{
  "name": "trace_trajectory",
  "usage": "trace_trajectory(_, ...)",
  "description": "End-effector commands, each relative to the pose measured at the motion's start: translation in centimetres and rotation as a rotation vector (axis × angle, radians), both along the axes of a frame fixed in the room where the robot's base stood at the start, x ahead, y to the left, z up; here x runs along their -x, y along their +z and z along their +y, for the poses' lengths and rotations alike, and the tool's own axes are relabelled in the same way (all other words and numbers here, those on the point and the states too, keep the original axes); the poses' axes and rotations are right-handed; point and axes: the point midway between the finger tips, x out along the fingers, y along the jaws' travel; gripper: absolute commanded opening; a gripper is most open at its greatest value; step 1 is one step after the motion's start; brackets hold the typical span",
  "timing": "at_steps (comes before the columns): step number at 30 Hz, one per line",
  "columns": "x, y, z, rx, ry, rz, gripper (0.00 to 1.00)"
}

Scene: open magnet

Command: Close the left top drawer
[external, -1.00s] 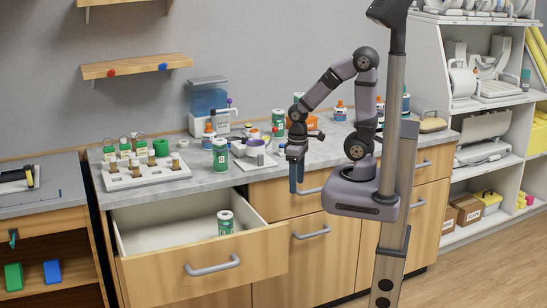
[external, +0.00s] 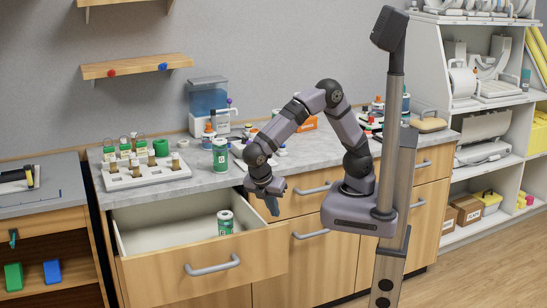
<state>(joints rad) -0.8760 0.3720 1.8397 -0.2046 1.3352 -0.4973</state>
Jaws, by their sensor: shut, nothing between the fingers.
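The left top drawer (external: 146,284) is pulled far out from the wooden cabinet under the grey countertop. Its front carries a grey bar handle (external: 213,265). A green and white canister (external: 225,222) stands inside the drawer near its right side. My gripper (external: 273,207) points downward, tilted, near the drawer's front right corner and in front of the closed drawer to the right. Its fingers are shut and empty. I cannot tell whether it touches the drawer.
On the countertop (external: 203,180) stand a white rack with vials (external: 146,175), another green canister (external: 220,154) and a blue-tanked device (external: 208,100). The closed drawer beside has a handle (external: 312,189). Open floor lies in front.

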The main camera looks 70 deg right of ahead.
Motion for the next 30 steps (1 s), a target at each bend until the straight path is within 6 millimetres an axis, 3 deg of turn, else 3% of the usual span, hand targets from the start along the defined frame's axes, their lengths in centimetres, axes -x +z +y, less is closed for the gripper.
trace_trajectory(1,0.9,-0.9,2.2,0.033,0.113,0.020,0.00)
trace_trajectory(5,3.4,-1.6,6.2,0.122,0.352,0.061,0.00)
trace_trajectory(6,4.2,-2.6,7.0,0.169,0.411,0.065,0.00)
trace_trajectory(12,8.0,-9.0,10.2,0.487,0.651,-0.050,0.00)
trace_trajectory(15,9.9,-11.1,11.6,0.612,0.741,-0.137,0.00)
trace_trajectory(22,13.1,-13.5,13.5,0.766,0.854,-0.291,0.00)
trace_trajectory(30,13.6,-13.6,13.8,0.793,0.873,-0.325,0.00)
